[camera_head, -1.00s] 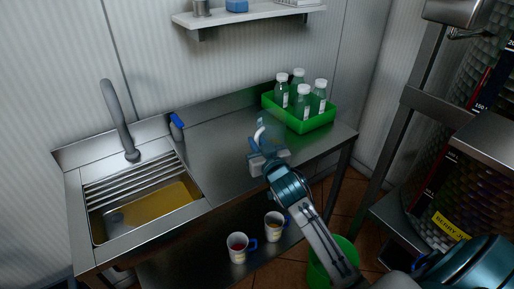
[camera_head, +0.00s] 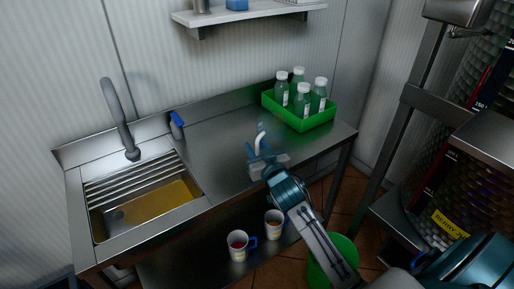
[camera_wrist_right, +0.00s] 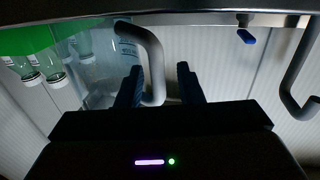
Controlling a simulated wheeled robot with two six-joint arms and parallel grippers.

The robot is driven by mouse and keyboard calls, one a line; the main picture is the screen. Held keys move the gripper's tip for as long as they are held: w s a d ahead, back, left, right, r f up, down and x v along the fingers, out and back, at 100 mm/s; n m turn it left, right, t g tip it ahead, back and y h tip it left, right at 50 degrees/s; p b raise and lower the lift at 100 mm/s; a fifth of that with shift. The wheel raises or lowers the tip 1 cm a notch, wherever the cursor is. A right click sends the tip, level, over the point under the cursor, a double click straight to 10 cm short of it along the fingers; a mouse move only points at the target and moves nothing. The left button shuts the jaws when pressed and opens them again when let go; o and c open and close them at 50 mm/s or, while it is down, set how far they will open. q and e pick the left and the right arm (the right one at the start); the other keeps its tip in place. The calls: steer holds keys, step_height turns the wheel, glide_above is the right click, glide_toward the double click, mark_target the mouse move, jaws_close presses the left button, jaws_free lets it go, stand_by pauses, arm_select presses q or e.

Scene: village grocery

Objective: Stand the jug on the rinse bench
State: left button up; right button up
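The jug (camera_head: 267,132) is clear and hard to make out, with a pale curved handle (camera_head: 260,140). It appears upright on the steel rinse bench (camera_head: 215,145), right of the sink and in front of the green crate. My right gripper (camera_head: 263,160) is at the handle, on the jug's near side. The right wrist view is upside down; it shows the jug (camera_wrist_right: 103,70) and the handle between two dark blue fingers (camera_wrist_right: 160,88). The fingers are apart, with a gap on the right of the handle. My left gripper is not in view.
A green crate (camera_head: 328,123) with several bottles stands at the bench's back right. The sink (camera_head: 145,210) and tap (camera_head: 120,125) are at the left. A green bucket (camera_head: 343,250) is below right. The bench middle is clear.

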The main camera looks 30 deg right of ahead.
steer(key=shift+s+f, duration=0.1)
steer(key=shift+s, duration=0.35)
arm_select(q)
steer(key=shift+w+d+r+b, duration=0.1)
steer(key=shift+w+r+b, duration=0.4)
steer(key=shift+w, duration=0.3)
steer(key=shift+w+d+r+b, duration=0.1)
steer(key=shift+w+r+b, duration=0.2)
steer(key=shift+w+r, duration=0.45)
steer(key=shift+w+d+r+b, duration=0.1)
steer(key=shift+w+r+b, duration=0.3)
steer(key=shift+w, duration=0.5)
arm_select(e)
steer(key=s+a, duration=0.1)
steer(key=s, duration=1)
steer(key=shift+a, duration=0.2)
